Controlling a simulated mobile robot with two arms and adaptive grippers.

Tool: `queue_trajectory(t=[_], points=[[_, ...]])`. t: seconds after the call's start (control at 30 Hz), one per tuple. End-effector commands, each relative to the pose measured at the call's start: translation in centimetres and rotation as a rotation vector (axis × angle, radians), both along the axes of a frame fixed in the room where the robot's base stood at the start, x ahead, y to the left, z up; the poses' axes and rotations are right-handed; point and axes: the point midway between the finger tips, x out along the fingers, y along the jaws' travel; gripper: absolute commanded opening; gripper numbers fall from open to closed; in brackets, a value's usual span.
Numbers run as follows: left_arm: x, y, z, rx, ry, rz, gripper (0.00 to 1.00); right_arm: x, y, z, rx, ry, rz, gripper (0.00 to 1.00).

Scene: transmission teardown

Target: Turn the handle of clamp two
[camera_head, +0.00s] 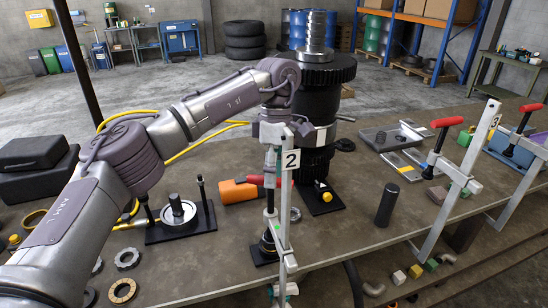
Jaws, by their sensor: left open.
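Clamp two stands at the table's front edge, with a white "2" plate (291,159) on its upright metal bar (284,225). Its red handle (256,180) lies roughly level, pointing left. My left gripper (271,176) points down right at the top of the clamp, beside the plate and over the handle. It is open. The plate and bar partly hide its fingers, so I cannot tell whether they touch the handle. My right gripper is not in view.
A tall dark gear stack (318,125) stands just behind the clamp. A black cylinder (387,205) stands to the right. Another clamp with a red handle (447,122) and a "3" plate is further right.

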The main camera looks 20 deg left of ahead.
Motion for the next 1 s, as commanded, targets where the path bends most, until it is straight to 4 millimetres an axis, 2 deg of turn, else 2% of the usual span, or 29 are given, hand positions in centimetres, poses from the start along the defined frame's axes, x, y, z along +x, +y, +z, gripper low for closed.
queue_trajectory(t=[0.17,0.3,0.5,0.73,1.0], points=[[0.5,-0.1,2.7,-0.002,-0.004,0.000,0.48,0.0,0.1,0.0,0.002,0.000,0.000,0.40],[1.2,0.0,6.0,0.000,-0.006,0.002,0.48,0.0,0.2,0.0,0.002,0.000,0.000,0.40],[2.0,0.1,9.8,0.001,-0.007,0.003,0.48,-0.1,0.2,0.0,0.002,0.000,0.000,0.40],[2.3,0.2,11.3,0.000,-0.003,0.001,0.48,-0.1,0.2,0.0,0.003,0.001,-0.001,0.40],[2.3,0.2,11.6,-0.002,-0.003,-0.001,0.48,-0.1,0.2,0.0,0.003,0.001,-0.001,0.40]])
